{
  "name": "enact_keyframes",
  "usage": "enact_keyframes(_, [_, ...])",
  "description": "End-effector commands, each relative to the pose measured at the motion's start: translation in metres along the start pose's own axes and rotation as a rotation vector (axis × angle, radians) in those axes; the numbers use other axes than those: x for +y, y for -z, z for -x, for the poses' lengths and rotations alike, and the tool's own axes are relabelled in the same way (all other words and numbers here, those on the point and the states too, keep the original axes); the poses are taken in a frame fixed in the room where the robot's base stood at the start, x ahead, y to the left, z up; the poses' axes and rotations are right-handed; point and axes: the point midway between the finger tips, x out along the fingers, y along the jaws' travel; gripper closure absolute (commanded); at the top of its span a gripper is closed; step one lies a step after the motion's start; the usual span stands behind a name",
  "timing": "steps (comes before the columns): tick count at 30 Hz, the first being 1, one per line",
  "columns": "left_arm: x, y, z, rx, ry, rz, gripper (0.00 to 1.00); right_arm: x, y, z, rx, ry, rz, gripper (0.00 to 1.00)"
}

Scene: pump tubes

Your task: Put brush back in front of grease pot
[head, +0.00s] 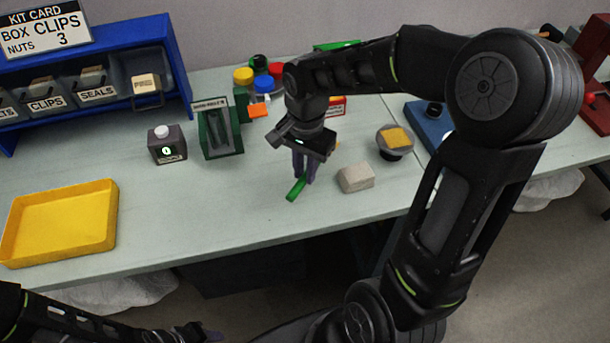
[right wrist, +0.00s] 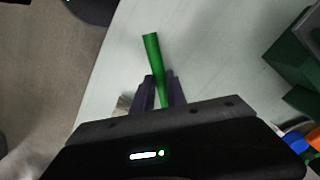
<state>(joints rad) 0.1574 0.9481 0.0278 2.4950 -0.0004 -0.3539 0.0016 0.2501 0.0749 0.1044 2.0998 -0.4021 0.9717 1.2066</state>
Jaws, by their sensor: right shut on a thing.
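The brush shows as a green handle (head: 296,189), also in the right wrist view (right wrist: 152,52). My right gripper (head: 305,176) is shut on it; its dark fingers (right wrist: 159,92) are on both sides of the handle. The handle sticks out toward the table's front edge, and the brush's other end is hidden by the gripper. I cannot tell whether the brush touches the table. I cannot pick out the grease pot with certainty; lidded pots stand at the back, partly behind my right arm. My left gripper (head: 208,335) is at the bottom edge, its opening unclear.
A pale block (head: 356,178) lies just right of my right gripper. A round grey stand with a yellow top (head: 397,138) is farther right. A green holder (head: 220,132), a dark box (head: 167,146) and a yellow tray (head: 60,222) are left. The front middle is clear.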

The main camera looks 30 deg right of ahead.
Motion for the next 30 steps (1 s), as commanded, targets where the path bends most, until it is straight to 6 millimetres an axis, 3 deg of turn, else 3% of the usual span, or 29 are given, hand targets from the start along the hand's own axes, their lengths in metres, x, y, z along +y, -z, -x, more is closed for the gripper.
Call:
enact_keyframes(6, [0.001,0.0,0.002,-0.001,0.001,0.001,0.64,0.0,0.0,-0.026,-0.002,-0.002,0.0,1.0])
enact_keyframes(16, [-0.001,0.0,-0.001,-0.001,0.001,0.0,0.64,0.0,0.001,-0.029,0.0,0.0,0.0,1.0])
enact_keyframes(17, [-0.001,0.0,-0.001,0.0,0.001,0.0,0.64,0.0,0.001,-0.029,0.0,0.0,0.0,0.82])
enact_keyframes(18, [0.0,0.0,0.0,0.0,0.0,0.0,0.64,0.0,0.001,-0.028,0.0,0.0,0.0,0.79])
enact_keyframes(24, [0.0,0.0,0.0,0.0,0.0,0.0,0.64,0.0,0.001,-0.028,0.0,0.0,0.0,0.62])
enact_keyframes(30, [0.0,0.0,0.0,0.0,0.0,0.0,0.64,0.0,0.001,-0.028,0.0,0.0,0.0,0.61])
